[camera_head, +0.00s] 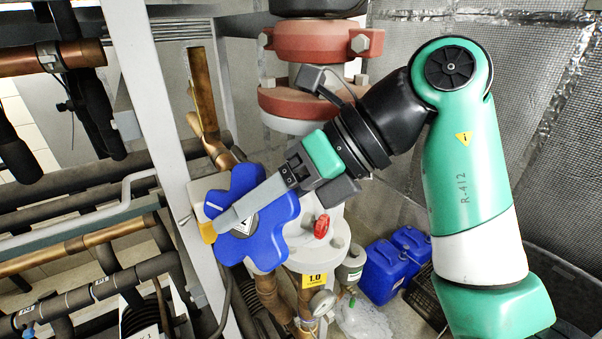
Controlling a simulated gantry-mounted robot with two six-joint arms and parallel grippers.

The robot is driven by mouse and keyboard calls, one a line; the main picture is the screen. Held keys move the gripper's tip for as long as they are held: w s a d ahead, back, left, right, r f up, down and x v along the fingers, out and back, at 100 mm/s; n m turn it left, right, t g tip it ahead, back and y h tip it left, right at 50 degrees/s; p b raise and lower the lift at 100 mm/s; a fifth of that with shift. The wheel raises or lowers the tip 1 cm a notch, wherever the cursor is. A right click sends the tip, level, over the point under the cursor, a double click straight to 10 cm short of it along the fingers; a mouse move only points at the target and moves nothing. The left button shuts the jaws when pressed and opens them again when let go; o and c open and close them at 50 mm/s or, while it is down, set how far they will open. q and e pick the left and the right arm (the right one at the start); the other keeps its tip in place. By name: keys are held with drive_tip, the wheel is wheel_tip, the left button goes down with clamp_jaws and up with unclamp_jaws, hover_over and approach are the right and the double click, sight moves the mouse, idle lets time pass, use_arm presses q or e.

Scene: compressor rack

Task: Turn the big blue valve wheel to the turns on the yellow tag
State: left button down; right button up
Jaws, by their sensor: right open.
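The big blue valve wheel (270,229) has rounded lobes and a pale hub marking, and faces me left of centre. My right gripper (221,223) reaches across its front from the upper right. The grey fingers cover part of the hub and the left lobes, with the tips at the wheel's left edge. The gripper is open; I cannot tell whether the fingers touch the wheel. My left gripper is not in view.
A small red handle (322,226) sits close to the wheel's right side. A pale upright post (158,100) and copper pipes (80,245) stand left. Red flanges (310,42) are above. A gauge (322,302) is below. Blue canisters (384,272) stand on the floor behind.

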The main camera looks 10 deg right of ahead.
drive_tip(key=v, duration=1.1)
